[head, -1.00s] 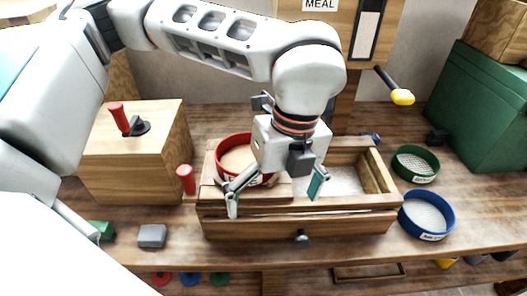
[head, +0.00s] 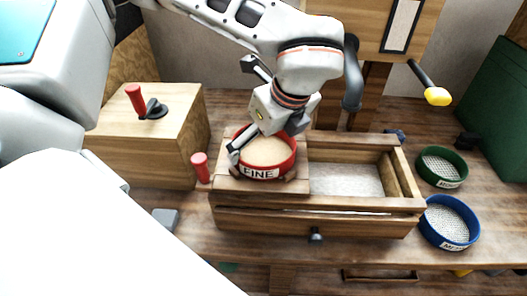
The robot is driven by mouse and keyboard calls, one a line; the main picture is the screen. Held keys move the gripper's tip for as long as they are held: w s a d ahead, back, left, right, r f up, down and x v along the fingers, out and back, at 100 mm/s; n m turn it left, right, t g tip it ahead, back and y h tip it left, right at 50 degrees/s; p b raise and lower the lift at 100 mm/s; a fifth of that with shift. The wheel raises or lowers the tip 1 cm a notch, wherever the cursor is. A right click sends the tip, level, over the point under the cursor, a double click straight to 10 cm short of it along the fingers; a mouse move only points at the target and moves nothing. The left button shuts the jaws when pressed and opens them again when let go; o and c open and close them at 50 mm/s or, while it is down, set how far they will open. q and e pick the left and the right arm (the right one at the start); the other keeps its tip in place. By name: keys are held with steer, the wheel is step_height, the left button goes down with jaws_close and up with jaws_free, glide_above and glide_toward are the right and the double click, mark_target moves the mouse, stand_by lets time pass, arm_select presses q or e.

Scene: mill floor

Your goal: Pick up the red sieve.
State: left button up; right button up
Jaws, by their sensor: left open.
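The red sieve (head: 274,172) is labelled FINE and has a pale tan mesh. It sits level on wooden boards over the left part of an open wooden box (head: 330,226). My left gripper (head: 262,138) is open above the sieve's far left side. One finger reaches down at the left rim; I cannot tell whether it touches. The other finger is mostly hidden behind the gripper's body. The sieve's far rim is partly covered by the gripper. My right gripper is not in view.
A green sieve (head: 443,183) and a blue sieve (head: 427,232) lie right of the box. A wooden block with a red-handled crank (head: 137,98) stands left, near a red knob (head: 200,167). A yellow-tipped crank (head: 437,96) juts out at upper right.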

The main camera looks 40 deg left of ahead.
arm_select(q)
steer(key=shift+a+f, duration=0.2)
steer(key=shift+f, duration=0.35)
steer(key=shift+w, duration=0.1)
steer(key=c, duration=1)
steer(key=shift+o, duration=0.2)
steer(key=shift+r, duration=0.1)
